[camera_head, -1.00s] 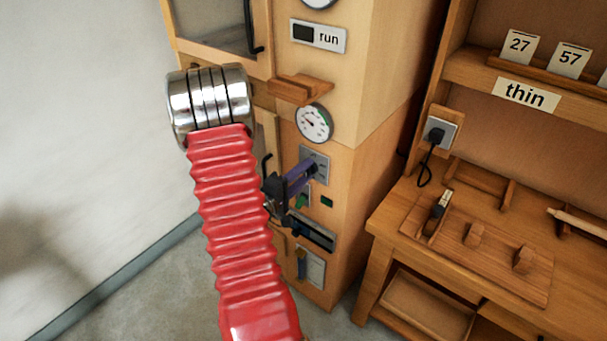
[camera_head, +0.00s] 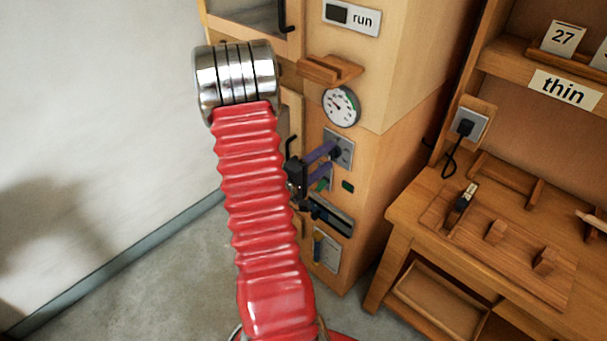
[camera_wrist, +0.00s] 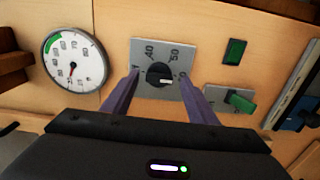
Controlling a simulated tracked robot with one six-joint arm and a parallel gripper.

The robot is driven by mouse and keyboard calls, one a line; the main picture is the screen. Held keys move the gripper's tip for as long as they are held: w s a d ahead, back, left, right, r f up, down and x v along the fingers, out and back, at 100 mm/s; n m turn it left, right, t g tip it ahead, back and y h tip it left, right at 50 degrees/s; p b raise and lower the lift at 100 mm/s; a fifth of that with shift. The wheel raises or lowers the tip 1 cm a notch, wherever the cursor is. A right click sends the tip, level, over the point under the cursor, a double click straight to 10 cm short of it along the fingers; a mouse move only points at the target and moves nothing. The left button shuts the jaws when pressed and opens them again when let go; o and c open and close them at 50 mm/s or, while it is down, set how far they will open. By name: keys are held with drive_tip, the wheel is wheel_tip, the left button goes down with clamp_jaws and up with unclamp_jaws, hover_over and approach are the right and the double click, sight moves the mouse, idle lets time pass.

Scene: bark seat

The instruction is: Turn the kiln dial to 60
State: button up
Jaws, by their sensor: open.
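The kiln dial is a dark round knob (camera_wrist: 159,74) on a grey metal plate (camera_wrist: 143,51) with printed numbers; 40 and 50 are readable in the wrist view. A light mark on the knob points toward the right of the picture. My gripper (camera_wrist: 160,88) is open, its two purple fingers standing either side of the knob in that view. I cannot tell whether they touch it. In the head view my gripper (camera_head: 328,152) reaches the plate (camera_head: 345,142) on the kiln's wooden front, and its fingers partly hide the dial.
A round gauge (camera_head: 341,106) is above the dial plate, also seen in the wrist view (camera_wrist: 75,60). A green switch (camera_wrist: 240,102) and a green square button (camera_wrist: 235,51) are close by. A wooden ledge (camera_head: 330,70) juts out above. A workbench (camera_head: 430,215) stands at right.

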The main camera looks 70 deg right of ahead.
drive_tip(key=v, duration=1.3)
drive_tip(key=shift+d, duration=0.15)
idle(0.6)
drive_tip(key=s+a+f+n+g+y, duration=0.2)
drive_tip(key=s+a+f+g+y, duration=0.1)
drive_tip(key=s+a+y, duration=0.25)
drive_tip(key=a+y, duration=0.5)
drive_tip(key=a, duration=0.3)
drive_tip(key=w+a+r+t+y, duration=0.25)
drive_tip(key=w+a+t, duration=0.25)
drive_tip(key=w+a, duration=0.3)
drive_tip(key=w+a+r+t+y, duration=0.2)
drive_tip(key=w+a+r+t, duration=0.25)
drive_tip(key=w+a, duration=0.35)
drive_tip(key=w+a+r+n+t+y, duration=0.1)
drive_tip(key=a+r+t, duration=0.5)
drive_tip(key=a+r, duration=0.6)
drive_tip(key=shift+w+a+n+y, duration=0.15)
drive_tip(key=shift+a+n+y, duration=0.15)
drive_tip(key=shift+n, duration=0.6)
